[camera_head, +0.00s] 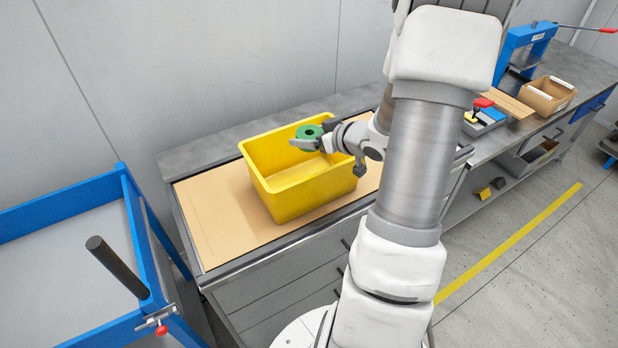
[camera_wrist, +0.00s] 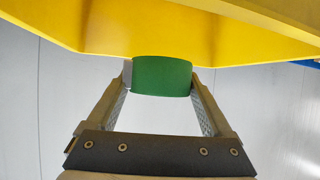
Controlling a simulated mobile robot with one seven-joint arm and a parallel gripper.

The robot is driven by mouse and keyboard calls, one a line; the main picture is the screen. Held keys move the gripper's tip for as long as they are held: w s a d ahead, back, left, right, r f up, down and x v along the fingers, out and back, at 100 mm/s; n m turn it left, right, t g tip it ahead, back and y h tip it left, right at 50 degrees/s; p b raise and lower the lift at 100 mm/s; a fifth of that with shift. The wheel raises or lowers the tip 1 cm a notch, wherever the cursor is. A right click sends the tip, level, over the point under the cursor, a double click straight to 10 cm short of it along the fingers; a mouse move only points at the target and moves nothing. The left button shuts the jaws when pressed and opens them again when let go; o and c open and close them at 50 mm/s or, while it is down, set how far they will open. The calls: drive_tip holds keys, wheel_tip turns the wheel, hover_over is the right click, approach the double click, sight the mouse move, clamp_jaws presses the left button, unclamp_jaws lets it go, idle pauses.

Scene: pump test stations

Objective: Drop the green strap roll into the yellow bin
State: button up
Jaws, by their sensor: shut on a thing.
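The green strap roll (camera_head: 309,132) is held between the fingers of my gripper (camera_head: 312,138), above the yellow bin. In the wrist view the green strap roll (camera_wrist: 162,76) sits between the two fingertips of my gripper (camera_wrist: 160,80), which are shut on it. The yellow bin (camera_head: 310,193) stands on the brown mat of the bench, its open top facing up. Its yellow wall (camera_wrist: 225,35) fills the top of the wrist view.
A brown mat (camera_head: 215,225) covers the bench top around the bin. A blue-framed table or cart (camera_head: 62,205) with a dark post (camera_head: 118,268) stands at the left. A cardboard box (camera_head: 548,95) and a blue press (camera_head: 522,50) stand at the far right.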

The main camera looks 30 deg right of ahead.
drive_tip(key=shift+f+b, duration=0.9)
drive_tip(key=shift+f, duration=0.35)
drive_tip(key=o, duration=1.2)
drive_tip(key=shift+r, duration=0.1)
drive_tip(key=p+v, duration=0.2)
drive_tip(key=v, duration=1.5)
drive_tip(key=shift+s+p, duration=0.2)
drive_tip(key=shift+p, duration=0.15)
